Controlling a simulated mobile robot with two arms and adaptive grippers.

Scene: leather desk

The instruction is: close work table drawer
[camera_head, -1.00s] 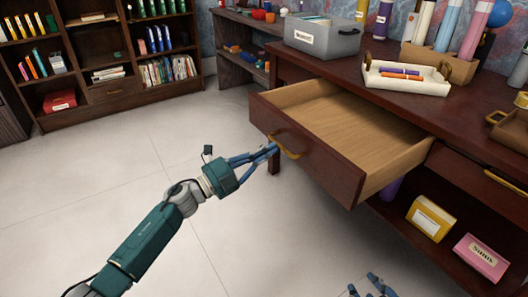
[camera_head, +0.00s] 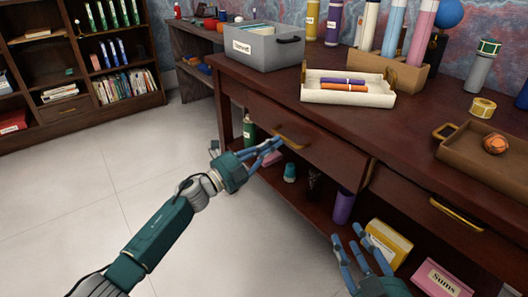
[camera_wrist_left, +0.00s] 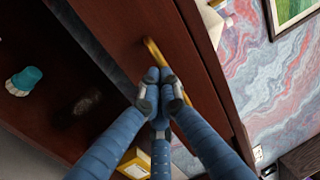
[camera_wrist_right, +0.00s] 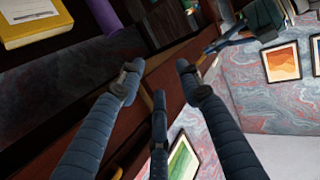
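On the table top (camera_head: 420,130) are a grey box (camera_head: 262,50), a white tray (camera_head: 345,95) with markers and a brown tray (camera_head: 465,150). A yellow box (camera_head: 388,243) and a pink box (camera_head: 437,281) sit on the lower shelf. The floor at left is clear.

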